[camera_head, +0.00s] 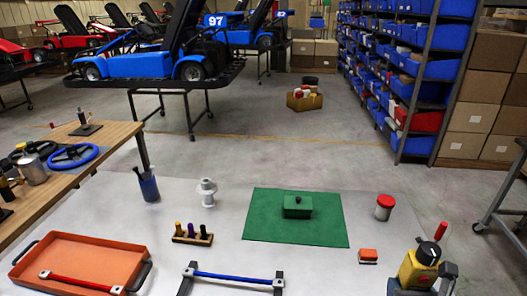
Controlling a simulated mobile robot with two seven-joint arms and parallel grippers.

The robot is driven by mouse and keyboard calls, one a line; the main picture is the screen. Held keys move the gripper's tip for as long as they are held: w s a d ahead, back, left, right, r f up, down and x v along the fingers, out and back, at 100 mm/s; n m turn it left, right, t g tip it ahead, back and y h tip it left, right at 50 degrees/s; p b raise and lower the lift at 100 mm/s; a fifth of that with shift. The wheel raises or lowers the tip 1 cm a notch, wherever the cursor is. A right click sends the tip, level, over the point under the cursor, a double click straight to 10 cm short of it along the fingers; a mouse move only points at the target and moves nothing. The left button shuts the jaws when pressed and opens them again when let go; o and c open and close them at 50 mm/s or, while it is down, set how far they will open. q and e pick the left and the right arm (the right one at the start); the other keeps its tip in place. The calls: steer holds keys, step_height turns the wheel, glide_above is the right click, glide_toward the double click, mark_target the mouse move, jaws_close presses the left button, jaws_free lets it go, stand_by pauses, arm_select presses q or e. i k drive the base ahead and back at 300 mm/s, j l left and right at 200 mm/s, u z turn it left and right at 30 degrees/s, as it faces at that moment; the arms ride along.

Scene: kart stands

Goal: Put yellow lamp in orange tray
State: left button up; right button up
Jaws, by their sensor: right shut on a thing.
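The yellow lamp (409,270) is at the bottom right, with a dark round top. A red-tipped stem (440,232) rises beside its top; I cannot tell whether it is part of the lamp. My right gripper (421,280) is shut on the yellow lamp, its dark fingers on either side of the lower body. The lamp's base is cut off or hidden at the frame edge. The orange tray (97,247) lies at the bottom left, with black handles and a red bar (80,282) with pale ends along its near side. My left gripper is not in view.
Between lamp and tray are a blue bar (232,278) on dark supports, a block with several pegs (192,238), a green mat (330,232) with a green box (298,206), an orange-topped block (368,255) and a red-lidded jar (385,207). A blue cup (149,187) stands behind the tray.

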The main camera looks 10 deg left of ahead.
mark_target(91, 258)
steer(key=u, duration=1.2)
steer(key=i+j+u, duration=0.35)
steer(key=j+u, duration=0.15)
steer(key=j, duration=0.25)
steer(key=i+j, duration=0.2)
steer(key=j, duration=0.15)
steer(key=i+j, duration=0.2)
steer(key=j, duration=0.15)
steer(key=i+j, duration=0.2)
steer(key=j, duration=0.1)
